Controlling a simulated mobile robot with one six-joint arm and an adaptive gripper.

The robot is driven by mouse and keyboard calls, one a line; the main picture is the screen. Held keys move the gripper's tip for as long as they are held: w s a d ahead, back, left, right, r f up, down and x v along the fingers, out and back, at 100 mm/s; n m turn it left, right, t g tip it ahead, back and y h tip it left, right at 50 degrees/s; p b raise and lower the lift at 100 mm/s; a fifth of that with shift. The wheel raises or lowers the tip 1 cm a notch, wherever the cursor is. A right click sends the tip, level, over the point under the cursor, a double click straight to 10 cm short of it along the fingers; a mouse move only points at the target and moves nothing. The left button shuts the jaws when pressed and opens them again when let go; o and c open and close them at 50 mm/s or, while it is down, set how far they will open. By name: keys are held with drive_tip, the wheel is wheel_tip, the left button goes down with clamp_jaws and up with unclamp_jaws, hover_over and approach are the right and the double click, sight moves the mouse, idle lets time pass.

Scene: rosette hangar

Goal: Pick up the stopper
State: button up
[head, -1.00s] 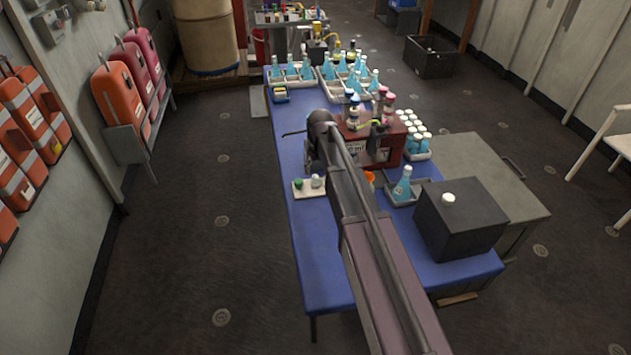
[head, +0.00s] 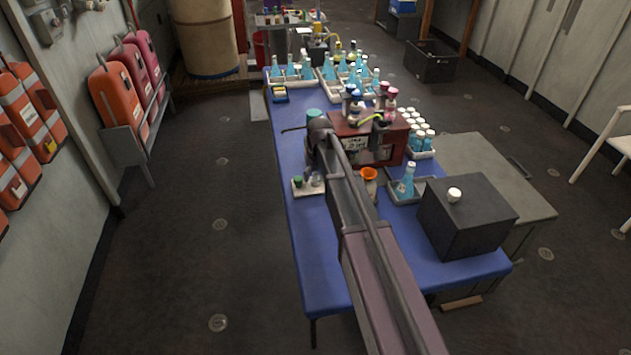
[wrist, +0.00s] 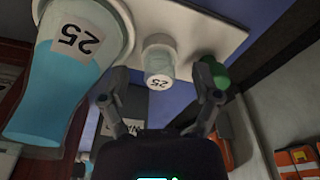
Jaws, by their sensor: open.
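A pale, short stopper (wrist: 159,68) with a "25" label on its end stands on a white board (wrist: 222,24) in the wrist view. My gripper (wrist: 163,82) is open, with one finger on each side of this stopper and a gap to it. A green stopper (wrist: 212,72) is on the same board, partly hidden behind the right finger. A large flask (wrist: 68,62) of blue liquid, also labelled "25", is close to the left finger. In the head view the board (head: 301,193) lies near the blue table's left edge, and the green stopper (head: 297,181) shows there; my arm hides much around it.
A dark red box (head: 385,142) with bottles stands right of my arm. An orange-topped jar (head: 369,176), a flask in a grey tray (head: 408,182) and a black box (head: 466,222) are near. The blue table (head: 317,240) is bare in front of the board.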

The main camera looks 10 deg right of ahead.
idle(0.5)
drive_tip(key=c, duration=1)
drive_tip(key=shift+o, duration=0.2)
